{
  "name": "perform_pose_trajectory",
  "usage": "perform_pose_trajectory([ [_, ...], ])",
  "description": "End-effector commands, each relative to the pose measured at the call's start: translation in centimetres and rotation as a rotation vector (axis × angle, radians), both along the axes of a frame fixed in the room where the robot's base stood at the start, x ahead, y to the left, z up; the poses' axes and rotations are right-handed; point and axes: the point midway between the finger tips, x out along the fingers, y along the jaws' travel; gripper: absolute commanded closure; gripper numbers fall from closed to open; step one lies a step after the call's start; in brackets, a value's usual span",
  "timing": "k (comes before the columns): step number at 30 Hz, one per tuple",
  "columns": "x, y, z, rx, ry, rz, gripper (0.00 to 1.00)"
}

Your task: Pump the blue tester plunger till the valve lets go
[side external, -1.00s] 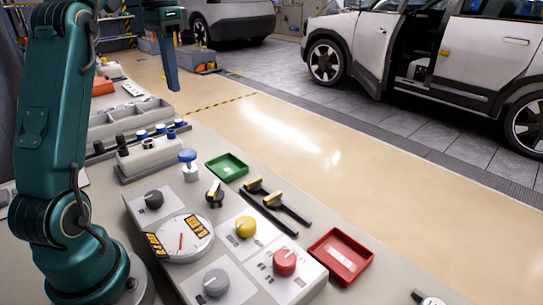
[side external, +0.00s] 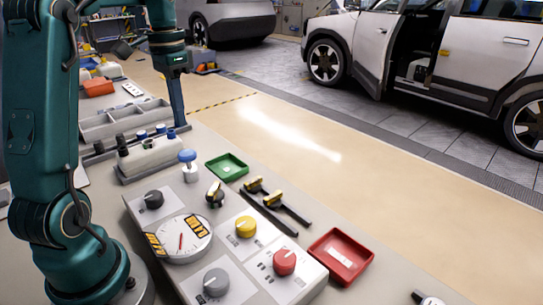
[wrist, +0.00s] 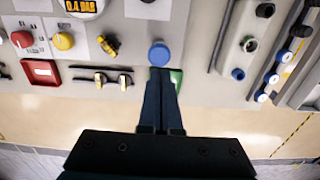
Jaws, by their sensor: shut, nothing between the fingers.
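The blue tester plunger (side external: 187,157) stands upright on its white body near the bench's far edge, its round cap raised. In the wrist view the blue cap (wrist: 159,54) lies just beyond my fingertips. My gripper (side external: 181,123) is shut and empty, pointing down. In the side view its tips appear behind and above the plunger, apart from it. The gripper also fills the lower middle of the wrist view (wrist: 161,72), partly covering the green tray. The round gauge (side external: 183,238) has a red needle and orange displays; one reads about 0.4 bar in the wrist view (wrist: 80,8).
A green tray (side external: 227,167), black-and-yellow tools (side external: 275,205) and a red tray (side external: 340,256) lie to the right. Yellow (side external: 246,227), red (side external: 285,262) and grey (side external: 216,282) knobs stand on the panels. A block with black and blue caps (side external: 150,156) stands left of the plunger.

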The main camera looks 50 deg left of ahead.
Motion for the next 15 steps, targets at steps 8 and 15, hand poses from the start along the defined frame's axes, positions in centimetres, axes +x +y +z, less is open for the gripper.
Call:
perform_pose_trajectory([
  [8,-0.1,-0.1,-4.0,-0.003,0.003,0.000,1.00],
  [15,0.0,0.0,-6.3,-0.001,0.002,0.000,1.00],
])
